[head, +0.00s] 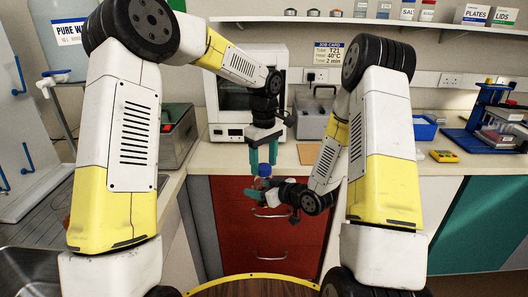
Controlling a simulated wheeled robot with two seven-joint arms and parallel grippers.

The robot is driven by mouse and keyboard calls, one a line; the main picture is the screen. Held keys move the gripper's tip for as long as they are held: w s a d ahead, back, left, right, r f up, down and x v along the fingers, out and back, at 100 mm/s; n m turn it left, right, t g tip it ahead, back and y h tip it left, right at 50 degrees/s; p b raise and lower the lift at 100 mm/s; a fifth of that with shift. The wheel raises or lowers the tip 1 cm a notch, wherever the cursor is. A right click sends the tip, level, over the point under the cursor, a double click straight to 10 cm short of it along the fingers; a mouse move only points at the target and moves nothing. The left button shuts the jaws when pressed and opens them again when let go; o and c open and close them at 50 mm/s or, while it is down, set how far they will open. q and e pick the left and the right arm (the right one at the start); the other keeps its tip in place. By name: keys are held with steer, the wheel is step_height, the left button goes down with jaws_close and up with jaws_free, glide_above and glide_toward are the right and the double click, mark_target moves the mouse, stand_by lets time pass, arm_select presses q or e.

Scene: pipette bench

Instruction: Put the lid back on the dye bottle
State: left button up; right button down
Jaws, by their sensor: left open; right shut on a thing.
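The dye bottle (263,183), small and amber-brown, is held in front of the red drawers. A blue lid (265,170) shows at its top; whether it is seated or only resting there is too small to tell. My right gripper (258,193) comes in from the right with teal fingers shut on the bottle, which looks roughly upright and hides part of the fingers. My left gripper (264,158) points down from above, open, its teal fingertips at either side of the space just above or around the lid.
The wooden worktop (226,158) lies behind. On it stand a white oven-like machine (236,80), a grey box (313,118) and a dark-topped case (178,137). A blue rack (490,120) and a yellow device (443,156) are at right. The red drawers (235,235) lie below.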

arm_select(q)
steer(key=shift+f, duration=0.55)
jaws_close()
steer(key=m, duration=0.5)
steer(key=shift+m, duration=0.4)
steer(key=m, duration=0.4)
steer(key=shift+o, duration=0.4)
jaws_free()
